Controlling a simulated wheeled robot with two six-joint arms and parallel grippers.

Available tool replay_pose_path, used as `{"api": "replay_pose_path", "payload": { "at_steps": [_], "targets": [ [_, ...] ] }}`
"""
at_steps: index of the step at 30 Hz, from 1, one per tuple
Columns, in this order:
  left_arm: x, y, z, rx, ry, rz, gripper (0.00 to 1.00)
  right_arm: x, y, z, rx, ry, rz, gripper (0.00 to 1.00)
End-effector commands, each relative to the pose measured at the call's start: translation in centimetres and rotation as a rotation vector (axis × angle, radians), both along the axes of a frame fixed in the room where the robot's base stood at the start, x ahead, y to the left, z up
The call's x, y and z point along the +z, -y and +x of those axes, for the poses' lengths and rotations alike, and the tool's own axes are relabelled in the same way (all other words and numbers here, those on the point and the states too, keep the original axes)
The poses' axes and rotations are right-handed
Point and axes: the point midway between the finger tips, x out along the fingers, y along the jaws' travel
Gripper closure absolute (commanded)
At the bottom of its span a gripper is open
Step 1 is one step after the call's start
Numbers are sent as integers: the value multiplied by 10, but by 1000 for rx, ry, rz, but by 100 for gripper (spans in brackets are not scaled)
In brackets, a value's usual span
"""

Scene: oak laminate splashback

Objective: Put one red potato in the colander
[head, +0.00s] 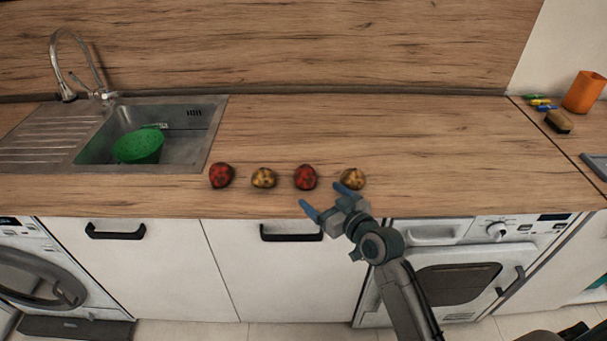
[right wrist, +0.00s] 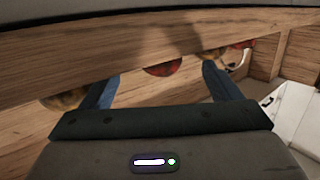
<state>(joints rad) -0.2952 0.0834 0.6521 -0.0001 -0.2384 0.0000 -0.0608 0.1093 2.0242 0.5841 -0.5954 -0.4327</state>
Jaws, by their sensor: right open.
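Two red potatoes lie on the counter in the head view, a left one (head: 221,175) and a right one (head: 305,177). A yellow-brown potato (head: 264,178) lies between them and another (head: 352,179) lies at the right end of the row. The green colander (head: 138,146) sits in the sink. My right gripper (head: 324,197) is open and empty, in front of the right red potato and touching none that I can see. In the right wrist view a red potato (right wrist: 163,68) shows beyond and between the blue fingers (right wrist: 160,88). My left gripper is not in view.
The steel sink (head: 215,135) and its tap (head: 75,70) are at the left. An orange cup (head: 584,92), a brush (head: 559,121) and small coloured items stand at the far right. The counter (head: 380,130) behind the potatoes is clear.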

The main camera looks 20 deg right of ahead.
Motion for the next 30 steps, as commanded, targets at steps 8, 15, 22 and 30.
{"api": "replay_pose_path", "payload": {
  "at_steps": [8,15,22,30],
  "targets": [
    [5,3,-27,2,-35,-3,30,-1,-7,25,-1,0,0,16],
    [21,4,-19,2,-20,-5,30,3,-15,60,0,0,1,16],
    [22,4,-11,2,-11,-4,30,-2,-19,72,-1,-1,-1,16],
    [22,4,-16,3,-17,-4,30,-3,-18,72,-1,-1,-1,38]
  ]
}}
